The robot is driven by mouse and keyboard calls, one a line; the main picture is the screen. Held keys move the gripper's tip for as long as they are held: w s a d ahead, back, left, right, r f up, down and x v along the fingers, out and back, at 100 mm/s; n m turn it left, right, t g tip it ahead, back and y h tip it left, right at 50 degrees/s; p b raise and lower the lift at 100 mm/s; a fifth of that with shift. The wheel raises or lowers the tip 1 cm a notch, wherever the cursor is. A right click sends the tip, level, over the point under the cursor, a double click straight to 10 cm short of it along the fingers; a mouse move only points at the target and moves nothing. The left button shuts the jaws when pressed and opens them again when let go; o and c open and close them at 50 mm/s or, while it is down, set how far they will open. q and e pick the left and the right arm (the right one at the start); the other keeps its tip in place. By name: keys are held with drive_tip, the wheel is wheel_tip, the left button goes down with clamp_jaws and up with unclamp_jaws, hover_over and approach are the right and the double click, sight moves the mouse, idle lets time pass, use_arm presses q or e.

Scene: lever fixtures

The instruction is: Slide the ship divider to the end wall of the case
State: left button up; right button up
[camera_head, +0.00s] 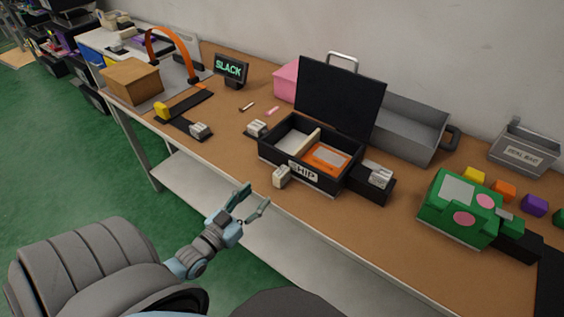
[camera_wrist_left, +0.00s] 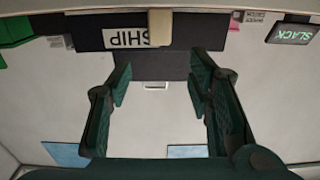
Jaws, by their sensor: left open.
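The black case (camera_head: 268,157) stands on the bench with its lid (camera_head: 338,98) raised and a SHIP label (camera_head: 303,172) on its front. A cream divider (camera_head: 311,139) stands inside it, between a pale left section (camera_head: 294,137) and a right section with an orange item (camera_head: 328,158). A beige knob (camera_head: 281,176) sticks out at the case front, left of the label. It also shows in the left wrist view (camera_wrist_left: 160,27). My left gripper (camera_head: 255,198) is open and empty, in front of the bench edge, apart from the knob. My right gripper is not in view.
A grey latch block (camera_head: 379,175) adjoins the case's right side. A green box (camera_head: 458,208) stands farther right, and a grey bin (camera_head: 412,129) behind. A SLACK sign (camera_head: 230,69) and a cardboard box (camera_head: 133,80) are left.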

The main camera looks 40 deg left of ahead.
sight(276, 177)
use_arm(q)
drive_tip(key=w+b, duration=0.1)
drive_tip(key=w, duration=0.3)
drive_tip(key=w+b, duration=0.2)
drive_tip(key=w, duration=0.2)
drive_tip(key=w+b, duration=0.1)
drive_tip(key=w, duration=0.3)
drive_tip(key=shift+a+f, duration=0.15)
drive_tip(key=shift+f, duration=0.15)
drive_tip(key=shift+w+r, duration=0.15)
drive_tip(key=shift+w, duration=0.2)
clamp_jaws()
